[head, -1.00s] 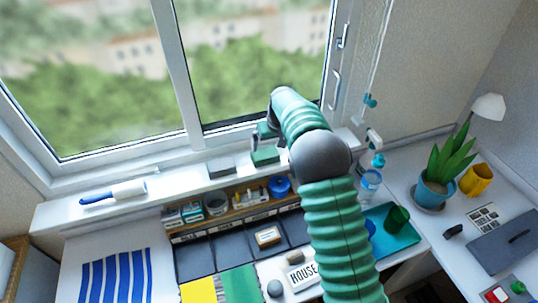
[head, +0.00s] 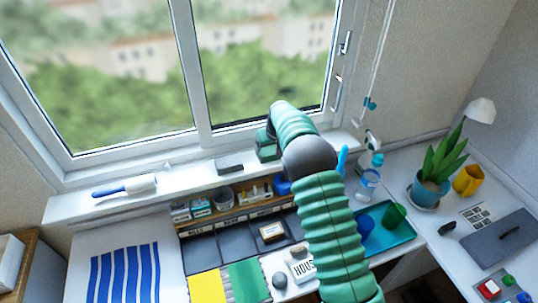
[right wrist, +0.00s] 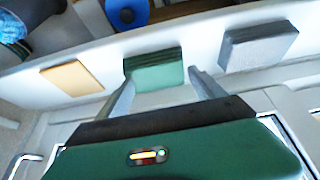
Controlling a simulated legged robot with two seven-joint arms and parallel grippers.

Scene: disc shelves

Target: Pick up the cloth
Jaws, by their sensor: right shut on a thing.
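The cloth looks like a green folded stack (right wrist: 154,68) on the white windowsill in the right wrist view. It also shows as a small green block (head: 268,154) in the head view, partly hidden by my arm. The cloth still appears to be at sill height. In the head view my right gripper (head: 265,143) is mostly hidden behind its own wrist. My left gripper is not in view.
A grey block (right wrist: 258,47) lies on the sill beside the cloth, and a tan flat piece (right wrist: 72,78) on the other side. The window frame (head: 200,70) stands close behind. A lint roller (head: 125,188) lies on the sill's left. A bottle (head: 368,183) stands right of my arm.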

